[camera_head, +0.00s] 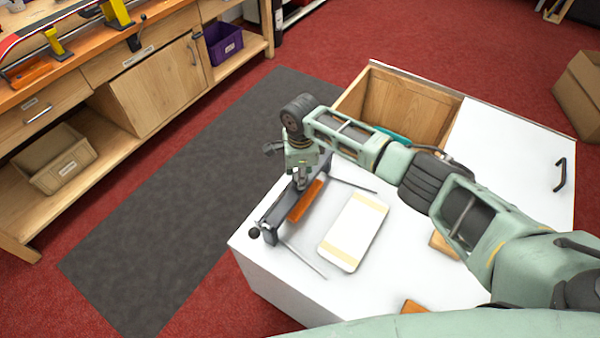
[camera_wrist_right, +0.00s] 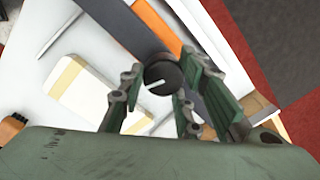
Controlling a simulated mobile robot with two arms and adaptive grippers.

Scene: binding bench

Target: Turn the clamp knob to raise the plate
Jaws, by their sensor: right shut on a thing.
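The clamp stands on the white bench top (camera_head: 262,240); it has a long dark grey bar-like plate (camera_head: 272,211) and an orange strip (camera_head: 305,201) along one side. One small black knob (camera_head: 253,232) shows at its near end. My right gripper (camera_head: 298,182) points down over the clamp's far end. In the right wrist view, a dark round knob (camera_wrist_right: 163,76) with a pale line on it sits between the fingers, and the gripper is shut on it. The plate runs up and away from it. The gap under the plate is hidden. My left gripper is not in view.
A white pad with cream ends (camera_head: 353,232) lies right of the clamp. Thin metal rods (camera_head: 303,260) lie near its ends. Small wooden blocks (camera_head: 443,244) lie nearer my arm. An open wooden compartment (camera_head: 405,100) is behind. A workbench (camera_head: 150,85) stands at the left.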

